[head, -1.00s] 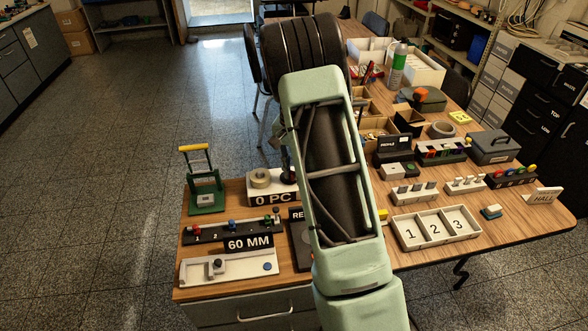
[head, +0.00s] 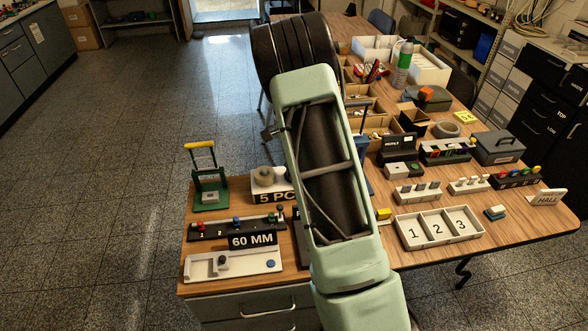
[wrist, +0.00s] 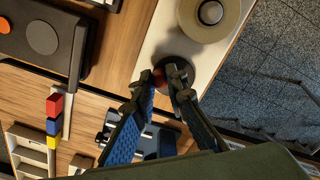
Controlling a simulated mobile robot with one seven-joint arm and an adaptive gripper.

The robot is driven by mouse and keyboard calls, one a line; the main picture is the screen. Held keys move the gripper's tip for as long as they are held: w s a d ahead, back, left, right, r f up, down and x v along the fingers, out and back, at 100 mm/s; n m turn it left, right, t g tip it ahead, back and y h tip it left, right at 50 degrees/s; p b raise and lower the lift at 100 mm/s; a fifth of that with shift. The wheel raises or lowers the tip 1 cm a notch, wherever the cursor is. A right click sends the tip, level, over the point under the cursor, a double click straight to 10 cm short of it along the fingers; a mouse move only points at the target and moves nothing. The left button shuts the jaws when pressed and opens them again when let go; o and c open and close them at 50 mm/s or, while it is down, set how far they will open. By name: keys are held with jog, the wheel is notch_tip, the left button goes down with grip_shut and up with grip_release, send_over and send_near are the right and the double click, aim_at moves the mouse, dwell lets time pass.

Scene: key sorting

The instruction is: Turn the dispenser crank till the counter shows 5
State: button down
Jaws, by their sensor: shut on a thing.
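The dispenser (head: 262,194) is a white block with a pale roll on top, at the left part of the table in the head view. Its counter (head: 277,198) reads "5 PC". In the wrist view the roll (wrist: 208,14) shows at the top, with the white body (wrist: 158,38) beside it and a dark round crank hub below. My gripper (wrist: 168,74) is shut on the crank's small red knob (wrist: 158,79), partly hidden between the fingertips. In the head view my arm hides the gripper and the crank.
A green press with a yellow handle (head: 200,146) stands left of the dispenser. In front are a row of coloured pegs and a "60 MM" sign (head: 253,240). A tray numbered 1, 2, 3 (head: 401,246) and several small fixtures lie right of my arm.

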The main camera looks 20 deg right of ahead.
jog(key=c, duration=1.9)
grip_release()
jog(key=shift+c, duration=0.2)
notch_tip(320, 180, up, 12)
